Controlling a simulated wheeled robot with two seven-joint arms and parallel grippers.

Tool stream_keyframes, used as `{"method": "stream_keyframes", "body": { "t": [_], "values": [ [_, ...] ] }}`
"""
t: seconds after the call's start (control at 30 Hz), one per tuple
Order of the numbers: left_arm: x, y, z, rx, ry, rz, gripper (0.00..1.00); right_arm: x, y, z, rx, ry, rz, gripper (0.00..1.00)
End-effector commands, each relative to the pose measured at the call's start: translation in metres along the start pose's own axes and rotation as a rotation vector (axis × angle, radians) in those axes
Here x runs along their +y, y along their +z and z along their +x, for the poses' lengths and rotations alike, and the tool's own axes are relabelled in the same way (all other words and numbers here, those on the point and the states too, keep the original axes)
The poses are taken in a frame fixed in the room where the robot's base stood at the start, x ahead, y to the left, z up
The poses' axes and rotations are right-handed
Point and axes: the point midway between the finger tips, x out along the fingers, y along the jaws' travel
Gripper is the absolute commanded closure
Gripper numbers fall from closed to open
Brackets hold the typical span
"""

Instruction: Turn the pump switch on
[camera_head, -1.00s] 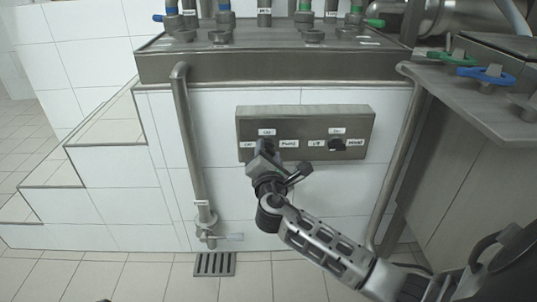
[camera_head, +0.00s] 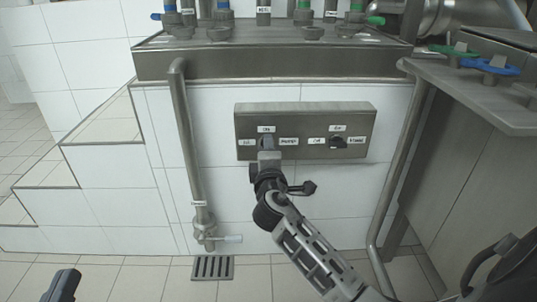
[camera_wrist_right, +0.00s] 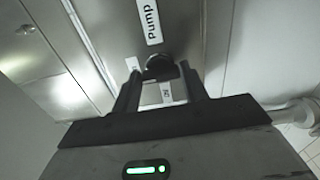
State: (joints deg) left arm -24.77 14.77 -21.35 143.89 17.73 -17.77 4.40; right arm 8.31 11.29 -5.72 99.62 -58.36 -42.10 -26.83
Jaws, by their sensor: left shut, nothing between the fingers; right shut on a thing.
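The pump switch is a dark knob on the left half of a grey metal panel (camera_head: 222,125). My right gripper (camera_head: 268,146) is at this knob and mostly covers it in the head view. In the right wrist view the dark knob (camera_wrist_right: 162,66) sits between the two fingertips of my right gripper (camera_wrist_right: 160,76), which is shut on it. A "Pump" label (camera_wrist_right: 151,20) shows beyond the knob. Which label the knob points to I cannot tell. My left gripper (camera_head: 62,284) is at the bottom left, far from the panel, shut and empty.
A second dark knob (camera_head: 338,142) is on the panel's right half. A vertical pipe (camera_head: 186,140) with a valve (camera_head: 205,232) runs left of the panel. A steel ledge (camera_head: 250,65) is above, and a floor drain (camera_head: 213,268) below. A steel counter (camera_head: 480,95) stands at the right.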

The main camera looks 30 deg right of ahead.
Motion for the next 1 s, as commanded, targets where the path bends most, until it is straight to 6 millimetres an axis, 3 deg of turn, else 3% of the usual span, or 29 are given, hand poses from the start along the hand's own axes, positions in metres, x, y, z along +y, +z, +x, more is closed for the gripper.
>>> {"method": "stream_keyframes", "body": {
  "t": [0.63, 0.67, 0.7, 1.0],
  "values": [
    [-0.0004, -0.0050, 0.0021, 0.029, 0.007, 0.029, 1.00, -0.0024, -0.0019, -0.0015, 0.004, -0.006, 0.050, 0.79],
    [-0.0004, -0.0050, 0.0021, 0.029, 0.007, 0.028, 1.00, -0.0024, -0.0019, -0.0015, 0.004, -0.005, 0.050, 0.48],
    [-0.0004, -0.0050, 0.0021, 0.029, 0.007, 0.028, 1.00, -0.0022, -0.0018, -0.0014, 0.004, -0.005, 0.050, 0.37],
    [-0.0003, -0.0054, 0.0022, 0.028, 0.008, 0.027, 1.00, -0.0009, -0.0008, -0.0015, 0.002, -0.002, 0.046, 0.35]
  ]
}}
